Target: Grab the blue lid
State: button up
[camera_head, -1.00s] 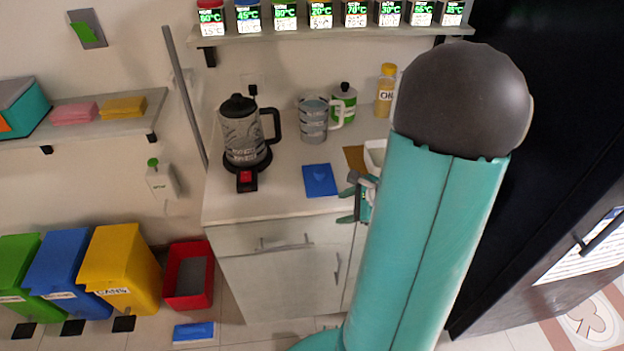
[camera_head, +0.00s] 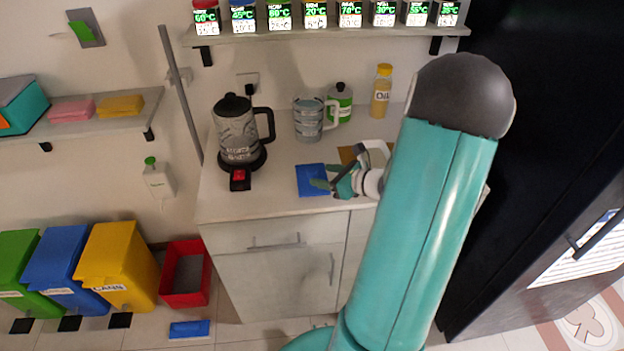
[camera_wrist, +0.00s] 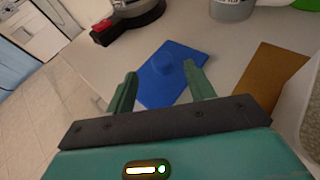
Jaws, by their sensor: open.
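The blue lid (camera_head: 309,179) is a flat blue square lying on the counter (camera_head: 255,203), near its front edge. In the wrist view the blue lid (camera_wrist: 158,84) shows a raised round knob (camera_wrist: 193,70) on top. My gripper (camera_head: 333,184) is at the lid's right side in the head view and covers part of it. In the wrist view my gripper (camera_wrist: 160,85) has its two green fingers apart, with the lid seen ahead and between them. Nothing is held. I cannot tell whether a finger touches the lid.
A kettle (camera_head: 238,133) on a base with a red switch stands left of the lid. A brown square (camera_wrist: 268,84) and a white container (camera_head: 377,152) are to the right.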

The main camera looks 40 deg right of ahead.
aim_at(313, 171)
jog(key=x, duration=0.5)
jog(key=shift+w+f, duration=0.1)
jog(key=shift+w, duration=0.2)
jog(key=c, duration=1.1)
jog(key=shift+o, duration=0.2)
